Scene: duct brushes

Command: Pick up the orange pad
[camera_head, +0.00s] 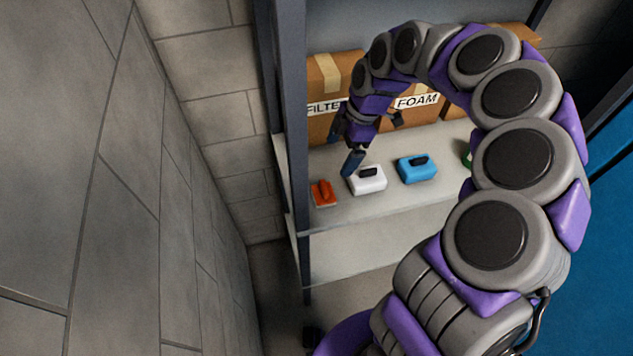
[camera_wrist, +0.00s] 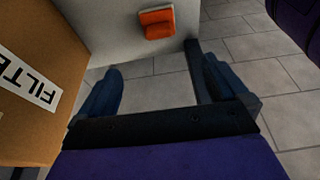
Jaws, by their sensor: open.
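The orange pad (camera_head: 323,193) has a raised grip on top and sits at the left end of the shelf, near its front edge and close to the upright post. It also shows at the top of the wrist view (camera_wrist: 156,23), beyond the fingertips. My gripper (camera_head: 352,163) hangs above the shelf, up and to the right of the orange pad in the head view. In the wrist view its two fingers (camera_wrist: 154,62) are spread apart with nothing between them. It is not touching the orange pad.
A white pad (camera_head: 367,181) and a blue pad (camera_head: 417,169) sit to the right on the shelf (camera_head: 390,203). A green item (camera_head: 467,157) is partly hidden by my arm. FILTER (camera_head: 330,85) and FOAM (camera_head: 418,101) boxes stand behind. A dark post (camera_head: 292,130) rises at the left.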

